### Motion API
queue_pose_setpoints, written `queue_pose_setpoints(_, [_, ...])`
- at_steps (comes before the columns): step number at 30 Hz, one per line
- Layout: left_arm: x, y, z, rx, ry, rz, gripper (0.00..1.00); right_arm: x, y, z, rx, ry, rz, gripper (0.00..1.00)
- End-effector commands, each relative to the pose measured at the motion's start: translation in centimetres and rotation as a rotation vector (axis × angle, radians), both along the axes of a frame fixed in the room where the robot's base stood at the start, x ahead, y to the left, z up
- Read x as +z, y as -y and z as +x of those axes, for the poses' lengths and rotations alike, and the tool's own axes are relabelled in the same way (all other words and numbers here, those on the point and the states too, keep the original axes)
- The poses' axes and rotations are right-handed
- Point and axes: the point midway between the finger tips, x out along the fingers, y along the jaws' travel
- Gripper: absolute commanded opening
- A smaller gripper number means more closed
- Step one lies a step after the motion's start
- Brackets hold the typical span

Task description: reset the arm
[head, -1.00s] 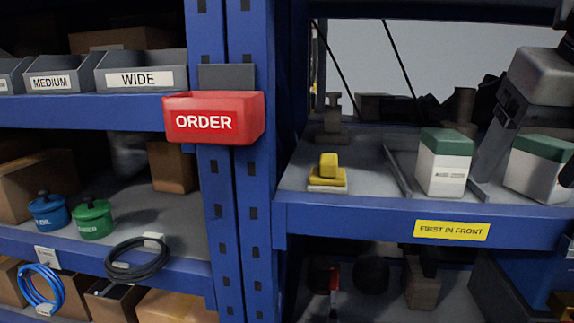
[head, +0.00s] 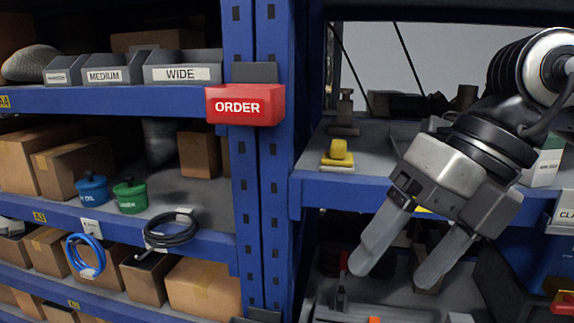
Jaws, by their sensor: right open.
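My right gripper (head: 395,272) hangs in front of the right-hand shelf in the head view, its two grey fingers apart and pointing down and to the left. Nothing shows between the fingers except the lower shelf behind them. My right arm comes in from the upper right. It hides much of the shelf's front edge, the yellow label there and most of the white and green boxes. A white box (head: 545,165) partly shows to the right of the wrist. My left gripper is not in the view.
A red ORDER bin (head: 245,105) juts out from the blue upright (head: 257,200). A yellow block (head: 338,155) sits on the right shelf. The left shelves hold labelled bins, a blue pot (head: 92,188), a green pot (head: 130,197), a black cable coil (head: 171,232) and cartons.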

Motion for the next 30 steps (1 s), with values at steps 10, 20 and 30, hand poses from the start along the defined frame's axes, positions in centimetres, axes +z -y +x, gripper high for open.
queue_pose_setpoints(10, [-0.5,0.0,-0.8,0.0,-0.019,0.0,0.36,-0.1,-11.8,-3.7,0.171,-0.462,0.891,0.74])
queue_pose_setpoints(20, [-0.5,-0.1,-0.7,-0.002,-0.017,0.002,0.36,-2.3,-10.6,4.9,-0.467,-0.792,1.668,0.74])
queue_pose_setpoints(30, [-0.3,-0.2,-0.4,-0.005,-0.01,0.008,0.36,-24.2,-2.2,8.2,-1.673,-0.953,1.735,0.74])
